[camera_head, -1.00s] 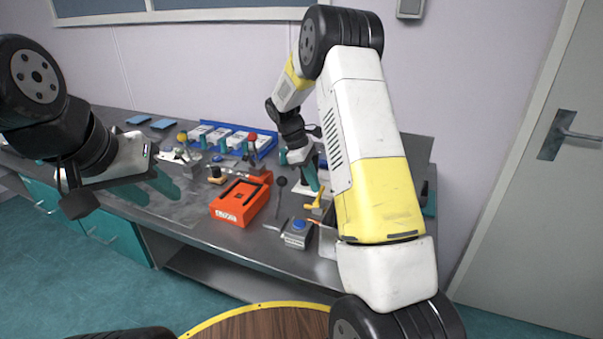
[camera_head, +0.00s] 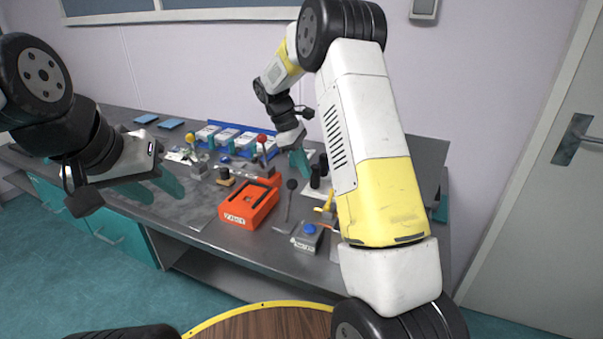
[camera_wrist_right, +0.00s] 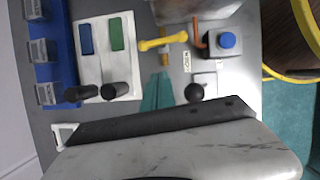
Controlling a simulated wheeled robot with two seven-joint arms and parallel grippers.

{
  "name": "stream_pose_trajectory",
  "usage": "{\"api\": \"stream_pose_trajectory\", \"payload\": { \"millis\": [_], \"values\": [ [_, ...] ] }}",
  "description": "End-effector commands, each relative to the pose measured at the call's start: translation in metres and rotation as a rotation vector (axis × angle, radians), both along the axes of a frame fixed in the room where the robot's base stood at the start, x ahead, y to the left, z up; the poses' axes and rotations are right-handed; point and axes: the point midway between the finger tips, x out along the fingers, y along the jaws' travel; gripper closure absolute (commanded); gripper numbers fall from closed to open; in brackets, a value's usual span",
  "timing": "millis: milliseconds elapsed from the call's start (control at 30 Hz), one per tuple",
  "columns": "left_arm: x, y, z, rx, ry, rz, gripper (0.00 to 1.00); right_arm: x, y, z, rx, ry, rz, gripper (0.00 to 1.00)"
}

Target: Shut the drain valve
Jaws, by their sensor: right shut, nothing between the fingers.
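A yellow lever handle (camera_wrist_right: 163,42), which looks like the drain valve's, lies roughly crosswise over a small brass-coloured body in the right wrist view. The handle also shows in the head view (camera_head: 325,208), partly hidden by my right arm. My right gripper (camera_head: 299,162) is shut and empty above the bench, behind and left of the handle. In the right wrist view its teal fingers (camera_wrist_right: 157,92) are together, apart from the handle. My left gripper (camera_head: 155,190) hangs over the bench's left part with its fingers apart and nothing visible between them.
An orange-red box (camera_head: 249,203) sits mid-bench. A grey unit with a blue button (camera_head: 308,236) stands near the front edge. A blue rack (camera_head: 240,138) lies at the back.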

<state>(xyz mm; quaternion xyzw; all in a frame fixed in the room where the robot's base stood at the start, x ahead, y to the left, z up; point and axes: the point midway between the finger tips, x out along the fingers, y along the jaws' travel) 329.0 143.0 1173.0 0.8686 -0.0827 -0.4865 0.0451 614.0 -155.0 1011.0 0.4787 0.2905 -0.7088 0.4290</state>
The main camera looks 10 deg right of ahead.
Motion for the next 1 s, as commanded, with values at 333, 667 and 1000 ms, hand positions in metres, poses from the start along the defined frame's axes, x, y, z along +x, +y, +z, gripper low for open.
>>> {"api": "stream_pose_trajectory", "payload": {
  "millis": [333, 667, 1000],
  "values": [
    [0.000, 0.000, 0.000, 0.000, 0.001, 0.000, 0.60, 0.008, 0.014, 0.039, 0.001, 0.000, 0.000, 1.00],
    [0.000, 0.000, 0.000, 0.000, 0.001, 0.000, 0.60, 0.008, 0.014, 0.041, 0.001, 0.000, 0.000, 1.00],
    [0.000, 0.000, 0.000, 0.000, 0.001, 0.000, 0.60, -0.035, 0.005, 0.097, 0.103, -0.154, -0.153, 1.00]
  ]
}}
